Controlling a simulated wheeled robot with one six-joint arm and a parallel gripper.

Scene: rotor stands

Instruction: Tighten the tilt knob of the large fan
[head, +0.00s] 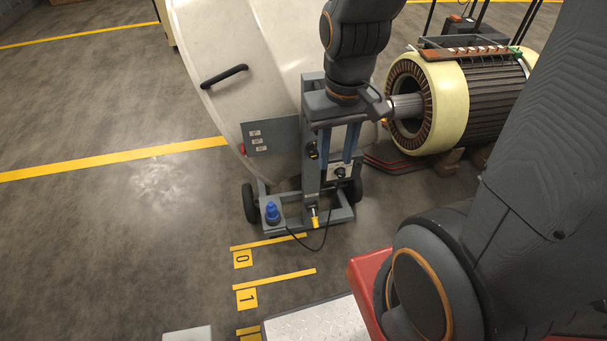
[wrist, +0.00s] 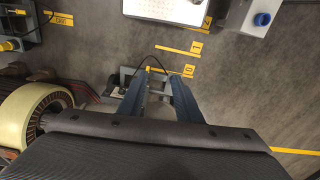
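The large fan (head: 250,75) appears as a big pale drum with a black handle, on a grey wheeled stand (head: 311,168). A dark knob (head: 312,150) shows on the stand's upright, and another dark round knob (head: 340,172) sits on a plate beside it. I cannot tell which is the tilt knob. My gripper (head: 338,158) points down in front of the stand, its blue fingers close to both knobs. The wrist view shows the fingers (wrist: 157,88) spread apart with nothing seen between their tips. Contact with a knob cannot be made out.
A cream-ringed motor stator (head: 437,100) lies right of the stand. A blue-topped part (head: 272,212) sits on the stand's base, near a yellow-tipped lever (head: 314,217) and a cable. Yellow floor markings (head: 272,283) lie in front. Open floor is at left.

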